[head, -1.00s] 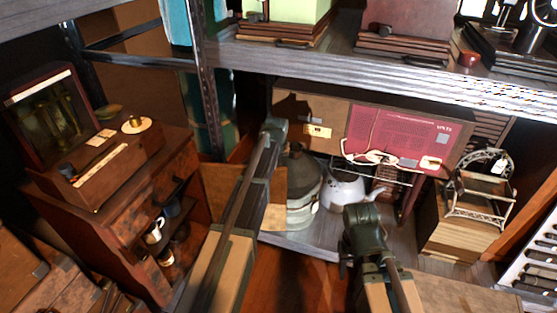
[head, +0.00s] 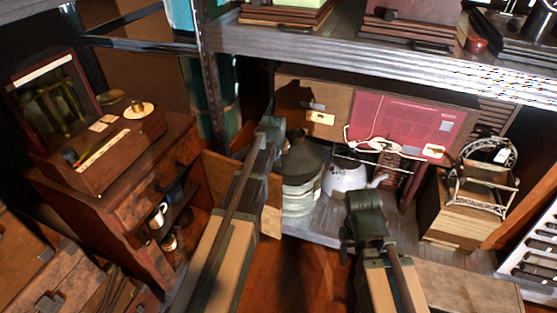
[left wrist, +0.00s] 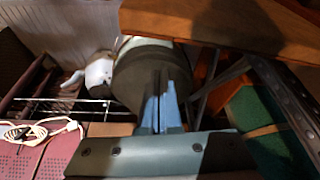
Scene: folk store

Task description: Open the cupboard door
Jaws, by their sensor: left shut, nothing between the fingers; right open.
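The cupboard (head: 125,215) is a dark wooden cabinet at the left of the head view. Its front shows an open compartment with mugs inside. A lighter brown panel (head: 219,178), which looks like its door, stands swung out from the cupboard's right side, partly hidden behind my left arm. A wooden panel, likely the same door (left wrist: 225,25), crosses the top of the left wrist view. My left gripper (head: 271,126) is shut and empty, beyond the panel; its closed fingers (left wrist: 160,103) show in front of a dark jug. My right gripper (head: 366,203) is open and empty, away from the cupboard.
A grey-and-white jug (head: 300,180) and a white kettle (head: 345,178) stand on the low shelf beyond my grippers. A red-fronted radio (head: 400,130) is behind them. A metal shelf post (head: 210,85) rises near the cupboard. The wooden floor between my arms is clear.

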